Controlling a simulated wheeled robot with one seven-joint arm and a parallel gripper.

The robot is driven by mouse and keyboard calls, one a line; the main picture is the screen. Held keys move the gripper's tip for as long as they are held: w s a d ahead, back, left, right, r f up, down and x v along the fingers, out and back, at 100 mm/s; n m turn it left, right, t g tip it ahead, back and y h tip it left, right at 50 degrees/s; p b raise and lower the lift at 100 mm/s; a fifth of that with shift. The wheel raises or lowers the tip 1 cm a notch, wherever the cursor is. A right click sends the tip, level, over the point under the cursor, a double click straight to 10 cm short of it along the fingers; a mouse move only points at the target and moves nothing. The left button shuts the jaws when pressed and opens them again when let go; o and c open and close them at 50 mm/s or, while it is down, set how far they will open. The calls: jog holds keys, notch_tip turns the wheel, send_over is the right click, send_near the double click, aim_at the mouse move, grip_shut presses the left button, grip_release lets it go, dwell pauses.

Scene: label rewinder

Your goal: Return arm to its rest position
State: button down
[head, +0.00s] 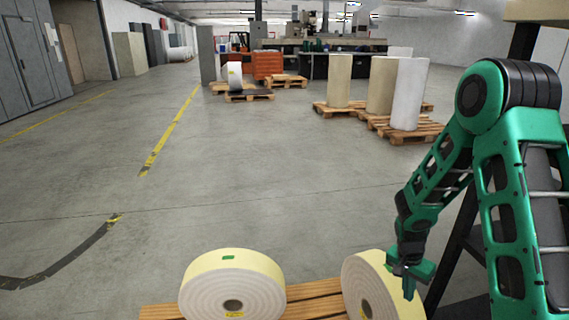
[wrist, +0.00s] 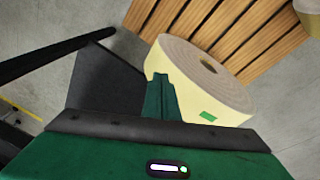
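My green arm comes in from the right in the head view and reaches down to my gripper (head: 409,290). The gripper is beside the right-hand cream label roll (head: 376,284), which it partly covers; contact cannot be made out. In the wrist view my gripper (wrist: 162,95) shows as one green prong in the middle, its fingers together with nothing seen between them. The same kind of cream roll (wrist: 190,75), with a green tag, lies beyond the fingertips. A second roll (head: 232,285) with a green tag stands to the left in the head view.
The rolls are on a slatted wooden pallet (head: 315,297), also seen in the wrist view (wrist: 232,30). Dark frame bars (head: 455,245) stand behind my arm. Pallets with tall rolls (head: 405,95) are farther back. The concrete floor at left and centre is clear.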

jog(key=s+d+r+n, duration=0.1)
jog(key=s+d+r, duration=0.15)
jog(key=r, duration=0.35)
jog(key=s+d+r, duration=0.1)
jog(key=s+r, duration=0.2)
jog(key=r, duration=0.2)
jog(key=s+r+n+y, duration=0.1)
jog(key=s+r, duration=0.7)
jog(key=s, duration=0.4)
jog(key=s+r+n+y, duration=0.1)
jog(key=s+r+n, duration=0.1)
jog(key=s+r, duration=0.6)
jog(key=s, duration=0.4)
jog(key=shift+a+y, duration=0.25)
jog(key=shift+y, duration=0.05)
jog(key=shift+r, duration=0.1)
